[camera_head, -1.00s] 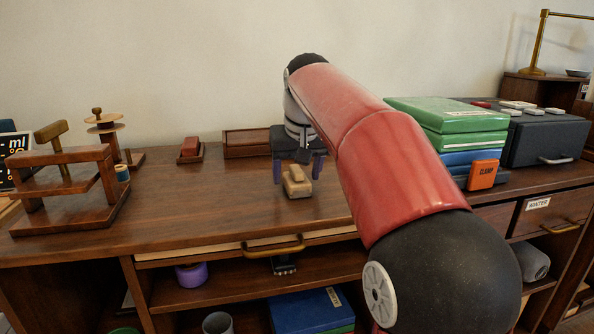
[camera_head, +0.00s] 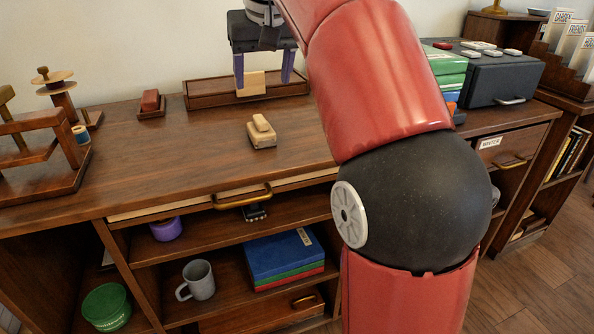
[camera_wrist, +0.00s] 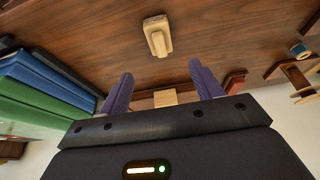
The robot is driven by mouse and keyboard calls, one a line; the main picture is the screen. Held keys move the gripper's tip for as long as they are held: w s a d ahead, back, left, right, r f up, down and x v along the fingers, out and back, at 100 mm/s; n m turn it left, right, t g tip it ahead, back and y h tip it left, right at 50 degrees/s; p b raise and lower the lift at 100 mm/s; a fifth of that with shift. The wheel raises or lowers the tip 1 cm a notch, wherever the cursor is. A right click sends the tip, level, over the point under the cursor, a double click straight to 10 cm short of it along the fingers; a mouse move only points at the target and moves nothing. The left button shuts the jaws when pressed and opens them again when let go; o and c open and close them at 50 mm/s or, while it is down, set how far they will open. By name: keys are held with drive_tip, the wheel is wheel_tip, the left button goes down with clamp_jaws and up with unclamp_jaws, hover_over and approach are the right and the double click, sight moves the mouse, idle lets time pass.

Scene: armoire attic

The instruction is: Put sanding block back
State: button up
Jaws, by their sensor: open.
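A tan block with a raised grip (camera_head: 261,131), which looks like the sanding block, lies on the desk top. It also shows in the wrist view (camera_wrist: 157,36). My gripper (camera_head: 263,82), with purple fingers, is open over the long wooden tray (camera_head: 205,93) at the back, behind and apart from this block. A plain tan piece (camera_head: 251,83) shows between the fingers, at the tray. In the wrist view (camera_wrist: 165,98) it has gaps to both fingers (camera_wrist: 163,87). Its base is hard to make out.
A red block (camera_head: 150,101) sits on a small wooden base left of the tray. A wooden frame (camera_head: 40,155) and a spool stand (camera_head: 62,95) are at the left. Stacked boxes (camera_head: 448,65) and a dark case (camera_head: 490,75) are at the right. The desk's middle front is clear.

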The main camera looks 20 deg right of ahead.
drive_tip(key=shift+s, duration=0.1)
drive_tip(key=s+f+t, duration=0.1)
drive_tip(key=s+f, duration=2.2)
drive_tip(key=f, duration=0.2)
drive_tip(key=shift+s+f, duration=0.35)
drive_tip(key=shift+s, duration=0.05)
drive_tip(key=shift+r, duration=0.1)
